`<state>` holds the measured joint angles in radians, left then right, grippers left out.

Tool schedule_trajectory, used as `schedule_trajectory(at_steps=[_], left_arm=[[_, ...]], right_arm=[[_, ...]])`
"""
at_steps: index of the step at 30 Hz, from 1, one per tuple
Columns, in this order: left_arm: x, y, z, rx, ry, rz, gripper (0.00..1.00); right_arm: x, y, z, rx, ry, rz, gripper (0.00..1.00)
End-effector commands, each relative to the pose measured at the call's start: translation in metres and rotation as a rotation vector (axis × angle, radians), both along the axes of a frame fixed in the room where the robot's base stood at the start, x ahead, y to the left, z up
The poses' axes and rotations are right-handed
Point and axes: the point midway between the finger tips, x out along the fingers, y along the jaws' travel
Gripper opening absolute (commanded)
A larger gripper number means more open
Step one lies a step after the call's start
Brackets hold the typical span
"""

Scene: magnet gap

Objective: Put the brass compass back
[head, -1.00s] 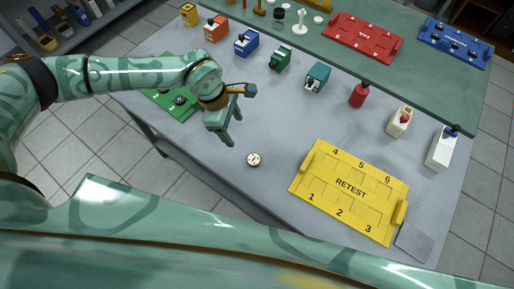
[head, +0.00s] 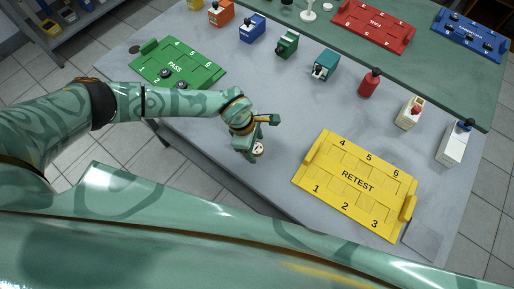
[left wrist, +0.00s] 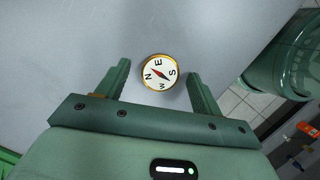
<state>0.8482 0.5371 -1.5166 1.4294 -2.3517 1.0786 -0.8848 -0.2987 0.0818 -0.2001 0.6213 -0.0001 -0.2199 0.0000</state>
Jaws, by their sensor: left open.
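The brass compass (head: 258,149) lies face up on the grey table, a small round dial with a white face and brass rim. In the left wrist view the compass (left wrist: 159,72) shows its letters and red-and-black needle. My left gripper (head: 264,138) is open, its fingers on either side of the compass, with clear gaps between them and its rim. In the head view the gripper partly hides the compass. I cannot tell the exact height of the fingertips above the table. My right gripper is not in view.
A yellow RETEST tray (head: 357,181) lies right of the compass, a green PASS tray (head: 199,56) at the back left. A red tray (head: 373,22) and a blue tray (head: 469,36) sit on the green shelf. Several small bottles and boxes line the table's far side.

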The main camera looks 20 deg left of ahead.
Motion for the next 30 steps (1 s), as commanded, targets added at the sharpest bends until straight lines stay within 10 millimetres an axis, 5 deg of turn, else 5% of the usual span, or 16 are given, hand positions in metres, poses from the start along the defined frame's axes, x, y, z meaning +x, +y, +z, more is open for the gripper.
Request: schedule_trajectory(at_steps=[6, 11, 14, 23, 30], left_arm=[[0.000, 0.000, 0.000, 0.000, -0.001, 0.000, 0.64], [0.000, 0.000, 0.000, 0.000, -0.001, 0.000, 0.19], [0.000, 0.000, 0.000, -0.001, -0.001, 0.000, 0.14], [0.001, 0.000, 0.006, -0.001, -0.002, 0.000, 0.13], [-0.006, -0.002, 0.044, -0.001, -0.003, -0.003, 0.13]], right_arm=[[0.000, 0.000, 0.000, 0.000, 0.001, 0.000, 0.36], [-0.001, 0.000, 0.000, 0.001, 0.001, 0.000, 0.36], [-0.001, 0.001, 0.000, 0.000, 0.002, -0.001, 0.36], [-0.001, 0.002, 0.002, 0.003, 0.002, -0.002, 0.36], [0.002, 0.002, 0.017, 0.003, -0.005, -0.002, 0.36]])
